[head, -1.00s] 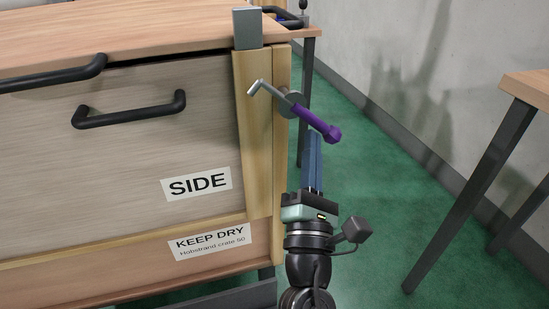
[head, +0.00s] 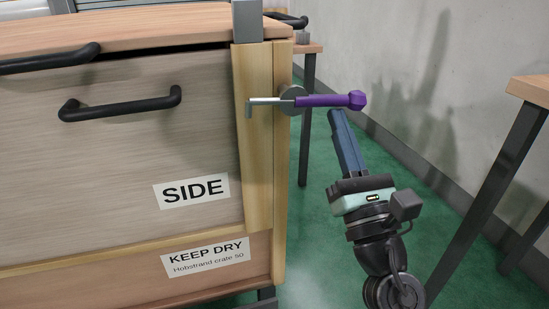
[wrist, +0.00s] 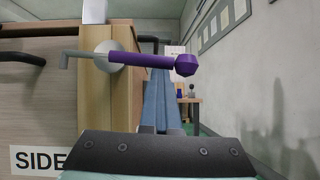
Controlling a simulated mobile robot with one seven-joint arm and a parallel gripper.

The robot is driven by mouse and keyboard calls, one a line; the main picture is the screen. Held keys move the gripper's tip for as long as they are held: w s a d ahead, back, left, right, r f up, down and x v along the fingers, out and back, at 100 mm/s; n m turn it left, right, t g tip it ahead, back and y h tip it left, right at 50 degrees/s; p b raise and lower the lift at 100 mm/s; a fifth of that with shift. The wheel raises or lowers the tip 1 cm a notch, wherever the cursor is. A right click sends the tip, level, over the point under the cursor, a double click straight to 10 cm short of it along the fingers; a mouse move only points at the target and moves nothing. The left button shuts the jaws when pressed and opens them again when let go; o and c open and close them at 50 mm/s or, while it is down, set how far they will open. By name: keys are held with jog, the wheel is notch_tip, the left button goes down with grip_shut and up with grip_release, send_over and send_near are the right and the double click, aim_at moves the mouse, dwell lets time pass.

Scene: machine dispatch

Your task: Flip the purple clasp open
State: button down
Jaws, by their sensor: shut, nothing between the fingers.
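The purple clasp (head: 330,100) is a lever on a round grey pivot (head: 291,99) at the crate's right corner post. Its purple handle points right, almost level, with a knob at the end. Its thin grey hook (head: 262,102) reaches left across the wooden post and bends down at the tip. My gripper (head: 336,113) is shut and empty, with blue fingers pointing up just below the handle. In the wrist view the clasp (wrist: 145,60) crosses in front of the finger tips (wrist: 158,75). I cannot tell whether fingers and handle touch.
The crate's front panel (head: 130,150) has a black handle (head: 120,104) and a SIDE label. A grey bracket (head: 247,20) stands above the post. A table (head: 532,90) is at the right.

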jog(key=shift+d+r, duration=0.15)
jog(key=shift+r, duration=0.3)
dwell(0.4)
jog(key=w+f+b+v, duration=0.1)
jog(key=f+b+v, duration=0.1)
jog(key=v, duration=1.1)
jog(key=shift+w+f+b, duration=0.25)
jog(key=shift+w+b, duration=0.15)
jog(key=shift+b, duration=0.2)
jog(key=shift+r, duration=0.15)
